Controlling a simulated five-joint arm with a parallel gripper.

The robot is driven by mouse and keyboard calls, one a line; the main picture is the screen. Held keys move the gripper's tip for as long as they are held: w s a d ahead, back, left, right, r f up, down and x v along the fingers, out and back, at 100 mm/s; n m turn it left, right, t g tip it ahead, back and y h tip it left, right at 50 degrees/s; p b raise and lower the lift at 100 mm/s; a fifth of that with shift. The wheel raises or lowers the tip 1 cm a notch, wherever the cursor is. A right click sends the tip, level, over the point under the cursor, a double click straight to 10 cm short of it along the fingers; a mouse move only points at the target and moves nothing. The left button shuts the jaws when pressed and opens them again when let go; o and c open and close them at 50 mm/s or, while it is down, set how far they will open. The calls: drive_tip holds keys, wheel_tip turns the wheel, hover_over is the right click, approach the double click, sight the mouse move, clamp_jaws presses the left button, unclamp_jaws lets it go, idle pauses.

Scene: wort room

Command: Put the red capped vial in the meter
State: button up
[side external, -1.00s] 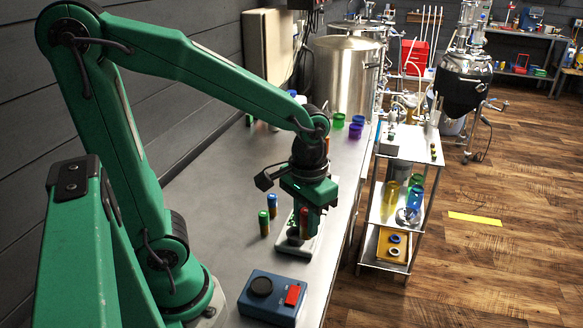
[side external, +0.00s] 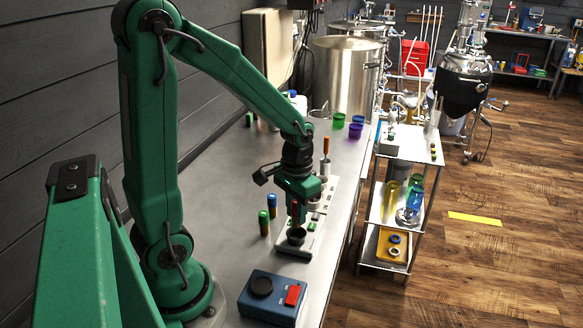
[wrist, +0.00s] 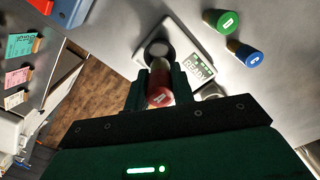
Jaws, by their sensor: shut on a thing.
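My gripper (side external: 295,212) is shut on the red capped vial (wrist: 160,88). The vial also shows between the fingers in the side view (side external: 294,209). The meter (side external: 310,247) is a pale, flat device on the bench with a dark round well (side external: 297,236). In the wrist view the meter (wrist: 178,28) has a lit display reading READY, and its well (wrist: 158,49) lies just past the vial's lower end. The vial is roughly upright, directly over or close to the well. The fingers hide part of it, and I cannot tell the exact gap.
A blue-capped vial (side external: 272,200) and a green-capped vial (side external: 263,217) stand left of the meter. A blue box with a red button (side external: 275,297) sits in front. An orange-topped item (side external: 326,147) stands behind my gripper. Bare bench lies to the left.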

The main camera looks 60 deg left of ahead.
sight(296, 226)
drive_tip(key=shift+f, duration=1.95)
drive_tip(key=shift+s+f, duration=0.1)
drive_tip(key=shift+f, duration=0.65)
drive_tip(key=o, duration=0.9)
drive_tip(key=shift+o, duration=0.4)
drive_tip(key=shift+r, duration=6.75)
drive_tip(key=shift+d+r, duration=0.1)
drive_tip(key=s+d+r+m+t, duration=0.2)
drive_tip(key=s+d+r+t, duration=0.3)
drive_tip(key=s+d+r, duration=0.1)
drive_tip(key=shift+s+d+r+t, duration=0.3)
drive_tip(key=shift+s+d+r, duration=0.1)
drive_tip(key=shift+s+r, duration=0.1)
